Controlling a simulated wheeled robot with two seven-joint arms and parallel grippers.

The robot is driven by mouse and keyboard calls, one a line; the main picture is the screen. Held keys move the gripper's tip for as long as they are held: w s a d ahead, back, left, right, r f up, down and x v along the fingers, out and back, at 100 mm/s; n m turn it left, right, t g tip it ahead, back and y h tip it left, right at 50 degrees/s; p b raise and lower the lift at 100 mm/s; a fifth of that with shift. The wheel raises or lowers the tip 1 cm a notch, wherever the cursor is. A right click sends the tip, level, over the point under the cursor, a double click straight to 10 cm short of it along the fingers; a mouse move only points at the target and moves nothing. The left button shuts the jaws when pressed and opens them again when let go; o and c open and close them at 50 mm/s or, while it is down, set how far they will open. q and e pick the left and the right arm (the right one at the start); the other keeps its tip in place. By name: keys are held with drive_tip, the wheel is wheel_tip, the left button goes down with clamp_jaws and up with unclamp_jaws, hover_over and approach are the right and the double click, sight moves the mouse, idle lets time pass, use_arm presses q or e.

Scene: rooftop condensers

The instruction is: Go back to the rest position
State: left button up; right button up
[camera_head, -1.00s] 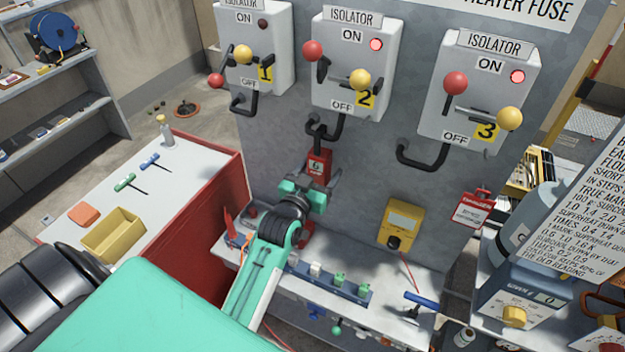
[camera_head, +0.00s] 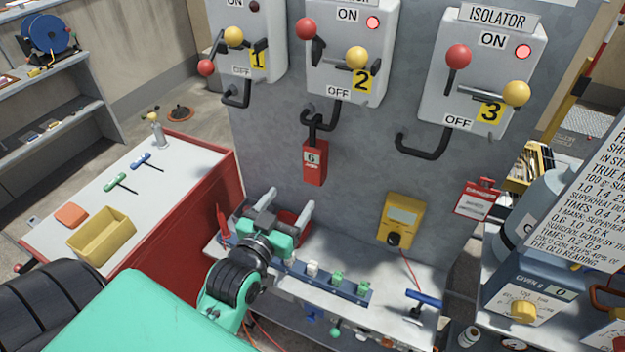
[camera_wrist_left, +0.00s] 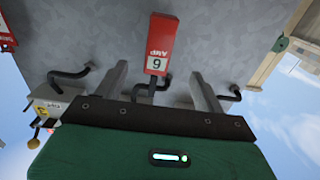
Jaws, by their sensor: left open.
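My left gripper (camera_head: 289,203) is open and empty above the left part of the grey ledge, its two fingers apart and pointing toward the grey panel. My right gripper does not show.
Isolator 1 (camera_head: 247,40) and isolator 3 (camera_head: 482,70) flank isolator 2. The ledge (camera_head: 395,325) carries a yellow meter (camera_head: 402,220) and a blue-handled tool (camera_head: 423,298). A red cabinet (camera_head: 190,215) with a yellow tray (camera_head: 101,235) stands left.

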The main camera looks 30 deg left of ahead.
use_arm(q)
drive_tip(key=s+d+f+m+g+h, duration=0.1)
drive_tip(key=s+d+f+m+g, duration=0.3)
drive_tip(key=s+f+g, duration=1.2)
wheel_tip(320, 180, down, 34)
drive_tip(key=s+d+f+n, duration=0.1)
drive_tip(key=s, duration=0.2)
drive_tip(key=s+a+f+g, duration=0.1)
drive_tip(key=s+a+f, duration=0.2)
drive_tip(key=s+f, duration=1.4)
drive_tip(key=shift+s+a+f, duration=0.2)
drive_tip(key=shift+s+f, duration=0.1)
drive_tip(key=shift+s, duration=0.45)
